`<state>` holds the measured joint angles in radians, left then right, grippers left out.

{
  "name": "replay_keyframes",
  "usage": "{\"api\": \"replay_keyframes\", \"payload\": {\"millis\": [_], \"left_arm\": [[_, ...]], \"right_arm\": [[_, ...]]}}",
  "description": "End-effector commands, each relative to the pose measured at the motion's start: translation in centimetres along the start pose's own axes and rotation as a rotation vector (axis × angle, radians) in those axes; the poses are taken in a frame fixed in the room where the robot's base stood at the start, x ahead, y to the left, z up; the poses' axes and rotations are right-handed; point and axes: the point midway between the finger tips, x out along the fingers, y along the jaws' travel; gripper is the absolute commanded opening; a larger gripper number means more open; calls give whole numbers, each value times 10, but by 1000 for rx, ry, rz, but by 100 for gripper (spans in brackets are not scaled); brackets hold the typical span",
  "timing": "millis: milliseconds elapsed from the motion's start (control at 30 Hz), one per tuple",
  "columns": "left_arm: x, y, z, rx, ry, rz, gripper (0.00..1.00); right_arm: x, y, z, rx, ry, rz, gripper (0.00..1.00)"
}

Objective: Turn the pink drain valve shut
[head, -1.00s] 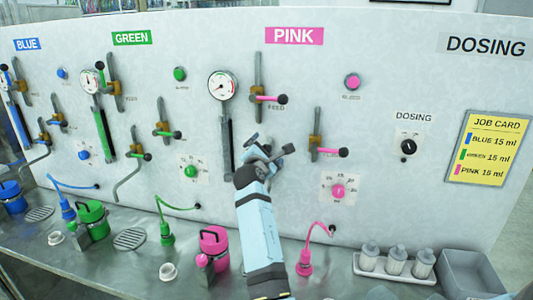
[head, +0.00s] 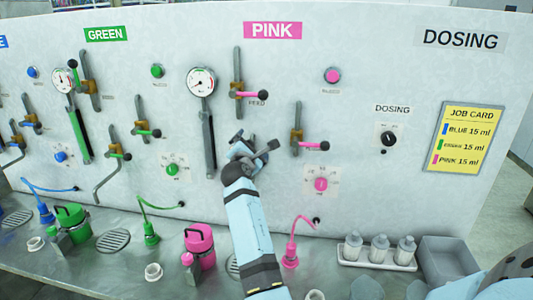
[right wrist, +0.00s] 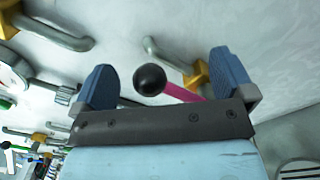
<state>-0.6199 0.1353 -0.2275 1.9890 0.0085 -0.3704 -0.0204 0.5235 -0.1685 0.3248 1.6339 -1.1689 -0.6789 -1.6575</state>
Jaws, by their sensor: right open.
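The pink drain valve shows in the right wrist view as a pink lever (right wrist: 180,92) with a black ball knob (right wrist: 150,79) and a brass body (right wrist: 195,74). The lever lies between the fingers of my right gripper (right wrist: 172,84), which is open around it. I cannot tell whether a finger touches it. In the head view my right gripper (head: 255,143) is at the panel, right of the pink column's dark tube (head: 209,145), and hides most of this valve. My left gripper is not in view.
A pink feed valve (head: 238,88) is above my gripper and another pink-handled valve (head: 297,138) is to its right. A pink dial (head: 320,184) sits lower right. Below on the bench stand a pink canister (head: 200,247), a pink nozzle (head: 290,255) and a white tray (head: 375,262) with bottles.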

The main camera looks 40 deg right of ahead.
Motion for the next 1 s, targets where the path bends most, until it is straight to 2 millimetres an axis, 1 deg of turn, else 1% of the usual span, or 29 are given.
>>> {"api": "replay_keyframes", "payload": {"millis": [233,467,733,1000], "left_arm": [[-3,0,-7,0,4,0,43],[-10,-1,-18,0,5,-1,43],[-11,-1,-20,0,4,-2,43],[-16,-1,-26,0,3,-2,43]], "right_arm": [[0,-5,4,-1,-1,0,100],[0,-16,14,-1,-1,-1,100],[0,-24,16,-1,0,0,100],[0,-41,22,-3,1,-3,100]]}}
